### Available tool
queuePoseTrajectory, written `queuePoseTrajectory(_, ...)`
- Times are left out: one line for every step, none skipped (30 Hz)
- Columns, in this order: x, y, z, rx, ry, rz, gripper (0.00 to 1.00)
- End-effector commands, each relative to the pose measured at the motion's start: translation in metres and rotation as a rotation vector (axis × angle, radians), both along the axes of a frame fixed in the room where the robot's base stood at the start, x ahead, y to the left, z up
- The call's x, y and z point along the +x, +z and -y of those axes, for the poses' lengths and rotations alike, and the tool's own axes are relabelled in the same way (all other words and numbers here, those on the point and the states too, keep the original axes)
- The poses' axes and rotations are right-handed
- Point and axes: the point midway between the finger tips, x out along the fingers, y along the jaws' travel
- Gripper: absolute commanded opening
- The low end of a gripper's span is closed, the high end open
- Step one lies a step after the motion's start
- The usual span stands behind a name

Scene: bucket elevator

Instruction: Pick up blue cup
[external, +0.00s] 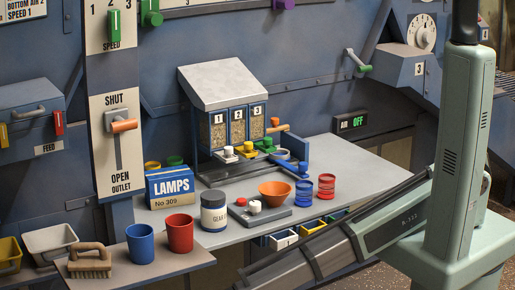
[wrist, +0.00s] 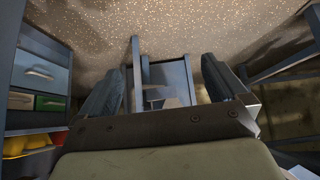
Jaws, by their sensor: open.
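The blue cup (external: 140,246) stands upright on the front left wooden-edged shelf (external: 190,262) in the external view. A red cup (external: 180,234) stands just right of it, and a brush (external: 90,262) lies to its left. My arm reaches down and left in front of the bench, and its end runs out of the bottom of the external view. In the wrist view my gripper (wrist: 163,66) has its two dark fingers wide apart with nothing held between them. The blue cup does not show in the wrist view.
Small drawers (external: 283,240) sit below the bench edge. The wrist view shows speckled floor (wrist: 180,30) and drawers (wrist: 40,70).

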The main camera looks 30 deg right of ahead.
Motion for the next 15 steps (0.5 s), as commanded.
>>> queuePoseTrajectory(-0.007, 0.019, -0.004, -0.006, 0.041, 0.029, 0.99)
queuePoseTrajectory(-0.011, 0.029, -0.006, -0.014, 0.065, 0.047, 0.99)
queuePoseTrajectory(-0.015, 0.041, -0.007, -0.026, 0.098, 0.073, 0.99)
queuePoseTrajectory(-0.017, 0.052, -0.008, -0.036, 0.122, 0.092, 0.99)
queuePoseTrajectory(-0.02, 0.061, -0.008, -0.049, 0.145, 0.112, 0.99)
queuePoseTrajectory(-0.022, 0.075, -0.009, -0.063, 0.177, 0.14, 0.99)
queuePoseTrajectory(-0.025, 0.084, -0.009, -0.073, 0.199, 0.16, 0.99)
queuePoseTrajectory(-0.027, 0.095, -0.009, -0.084, 0.222, 0.183, 0.99)
queuePoseTrajectory(-0.03, 0.107, -0.008, -0.101, 0.252, 0.21, 0.99)
queuePoseTrajectory(-0.032, 0.118, -0.008, -0.112, 0.273, 0.231, 0.99)
queuePoseTrajectory(-0.034, 0.127, -0.007, -0.124, 0.294, 0.253, 0.99)
queuePoseTrajectory(-0.036, 0.141, -0.006, -0.14, 0.319, 0.281, 0.99)
queuePoseTrajectory(-0.038, 0.151, -0.005, -0.151, 0.339, 0.302, 0.99)
queuePoseTrajectory(-0.039, 0.161, -0.003, -0.165, 0.357, 0.324, 0.99)
queuePoseTrajectory(-0.041, 0.174, -0.001, -0.182, 0.38, 0.35, 0.99)
